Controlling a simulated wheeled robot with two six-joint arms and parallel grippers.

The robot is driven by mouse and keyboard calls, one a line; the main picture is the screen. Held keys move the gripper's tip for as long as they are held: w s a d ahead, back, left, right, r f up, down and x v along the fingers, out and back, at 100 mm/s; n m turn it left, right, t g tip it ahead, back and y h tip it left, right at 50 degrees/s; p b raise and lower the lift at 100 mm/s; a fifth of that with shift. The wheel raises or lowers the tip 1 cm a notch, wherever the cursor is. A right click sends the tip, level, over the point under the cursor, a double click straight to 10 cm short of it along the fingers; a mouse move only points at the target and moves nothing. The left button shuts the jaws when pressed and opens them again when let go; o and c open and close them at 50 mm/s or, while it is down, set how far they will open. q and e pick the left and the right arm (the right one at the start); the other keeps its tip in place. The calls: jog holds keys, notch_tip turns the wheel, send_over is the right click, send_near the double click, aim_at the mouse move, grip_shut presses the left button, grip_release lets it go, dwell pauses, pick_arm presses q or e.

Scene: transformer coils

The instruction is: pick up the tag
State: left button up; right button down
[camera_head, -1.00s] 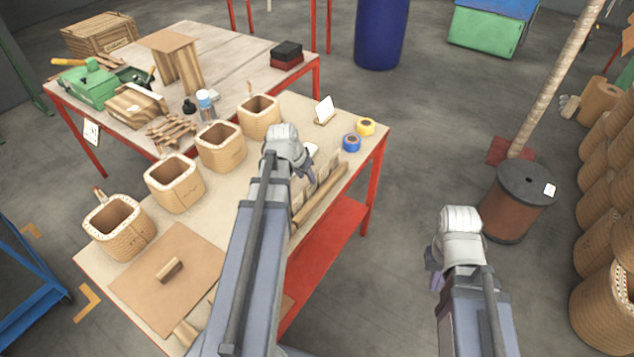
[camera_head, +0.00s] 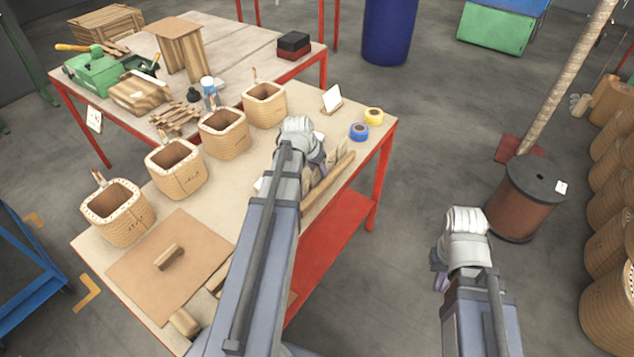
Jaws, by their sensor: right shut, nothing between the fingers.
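My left gripper (camera_head: 318,168) is over the front table (camera_head: 225,185), beside a row of tan upright pieces (camera_head: 335,160) near the table's right edge. Its fingers are small and mostly hidden behind the wrist, so I cannot tell whether they are open. Small white bits show beside the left arm (camera_head: 260,185) and just behind the wrist (camera_head: 318,137); either may be a tag, but they are mostly hidden. A white card (camera_head: 332,97) stands in a small wooden holder at the table's back. My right gripper (camera_head: 438,282) is shut and empty over the floor, right of the table.
Several wound coils (camera_head: 175,168) line the table's left side. A brown board (camera_head: 170,265) with a wooden block lies at the front. Blue tape (camera_head: 359,131) and yellow tape (camera_head: 374,115) sit at the back right corner. A labelled drum (camera_head: 525,205) stands on the floor.

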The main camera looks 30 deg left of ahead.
pick_arm(q)
jog(key=shift+b+x, duration=0.65)
jog(key=shift+x, duration=0.5)
grip_shut()
